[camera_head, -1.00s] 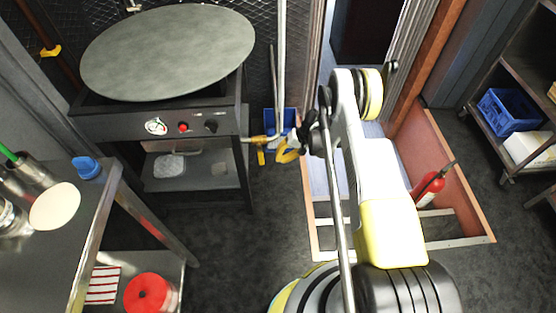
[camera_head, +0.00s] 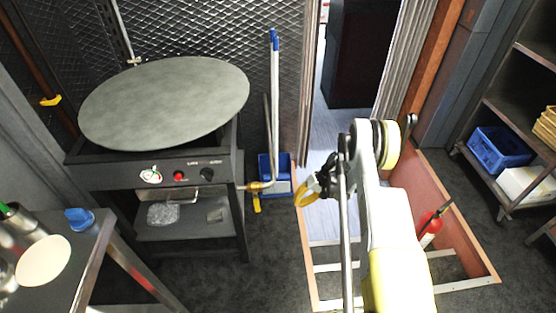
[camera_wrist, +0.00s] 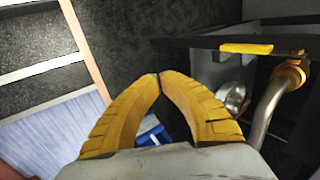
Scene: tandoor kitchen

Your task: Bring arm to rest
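My arm is folded at the right of centre in the head view. My gripper (camera_head: 301,197) is at its far end, pointing left, in front of the blue bucket (camera_head: 268,182). In the wrist view its two yellow fingers (camera_wrist: 160,76) come together at the tips. They are shut with nothing between the tips. The bucket (camera_wrist: 152,132) shows beyond, through the gap below the tips.
A griddle stand with a round grey plate (camera_head: 165,100) is at left, with a yellow-handled gas valve (camera_head: 256,190) at its side. A steel table (camera_head: 75,262) stands front left. A low wooden frame (camera_head: 455,228), a red extinguisher (camera_head: 430,228) and a shelf rack (camera_head: 520,105) are at right.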

